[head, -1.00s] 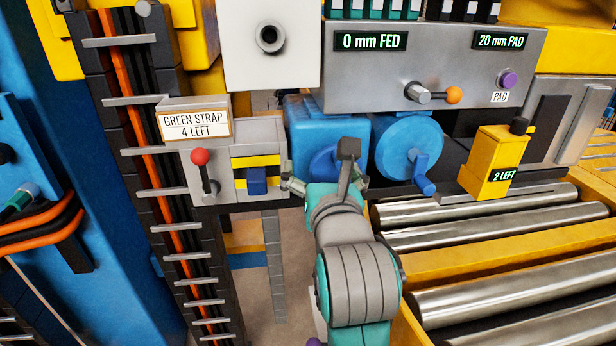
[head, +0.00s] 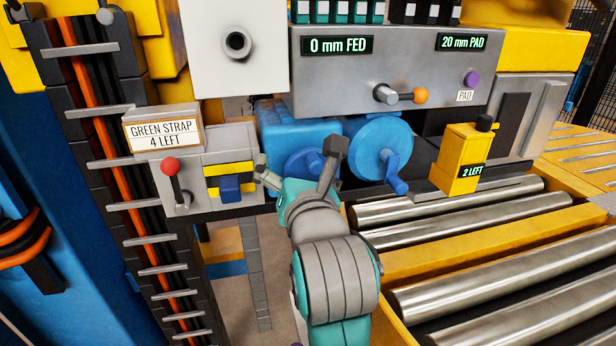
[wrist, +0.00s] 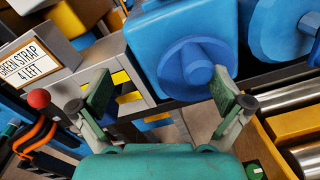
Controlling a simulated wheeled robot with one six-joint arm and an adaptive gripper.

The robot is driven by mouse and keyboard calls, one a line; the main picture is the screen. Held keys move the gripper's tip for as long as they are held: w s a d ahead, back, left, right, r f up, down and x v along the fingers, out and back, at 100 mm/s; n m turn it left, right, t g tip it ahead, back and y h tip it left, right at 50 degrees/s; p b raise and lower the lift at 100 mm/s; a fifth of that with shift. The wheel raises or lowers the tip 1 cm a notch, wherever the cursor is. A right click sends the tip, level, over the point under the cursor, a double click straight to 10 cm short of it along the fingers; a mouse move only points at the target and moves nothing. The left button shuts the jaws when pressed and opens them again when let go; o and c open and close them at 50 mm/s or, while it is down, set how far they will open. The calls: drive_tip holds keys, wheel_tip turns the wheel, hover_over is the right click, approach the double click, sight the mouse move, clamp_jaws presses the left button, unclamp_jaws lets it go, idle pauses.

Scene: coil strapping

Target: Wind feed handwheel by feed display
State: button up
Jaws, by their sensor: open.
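The feed handwheel (head: 380,150) is a blue disc with a crank handle (head: 397,186) at its lower right. It also shows at the upper right of the wrist view (wrist: 275,25). The feed display (head: 338,45) reads "0 mm FED" on the grey panel above. My gripper (head: 297,168) is open and empty, left of the handwheel and apart from its handle. In the wrist view my spread fingers (wrist: 165,95) face a smaller blue disc (wrist: 196,68) on a blue housing. In the head view my gripper partly covers that disc.
A "20 mm PAD" display (head: 462,42), an orange-tipped lever (head: 405,95) and a purple button (head: 471,79) are on the panel. A yellow "2 LEFT" block (head: 462,155) stands right of the handwheel. A red-knobbed lever (head: 171,168) is at left. Metal rollers (head: 470,285) lie at right.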

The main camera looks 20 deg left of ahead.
drive_tip(key=r+m, duration=0.1)
drive_tip(key=m, duration=0.4)
drive_tip(key=d+r+m, duration=0.1)
drive_tip(key=r+m, duration=0.1)
drive_tip(key=m, duration=0.4)
drive_tip(key=d+r+m, duration=0.1)
drive_tip(key=r+m, duration=0.1)
drive_tip(key=m, duration=0.3)
drive_tip(key=shift+w+d+r+y, duration=0.1)
drive_tip(key=shift+w+r+y, duration=0.2)
drive_tip(key=shift+w, duration=0.1)
drive_tip(key=m, duration=0.2)
drive_tip(key=shift+w+d+m, duration=0.3)
drive_tip(key=shift+d+m, duration=0.1)
drive_tip(key=w+d+f+m, duration=0.1)
drive_tip(key=w+d+m, duration=0.2)
drive_tip(key=m, duration=0.9)
drive_tip(key=shift+w+d+f, duration=0.25)
drive_tip(key=shift+d+f, duration=0.1)
drive_tip(key=shift+d, duration=0.7)
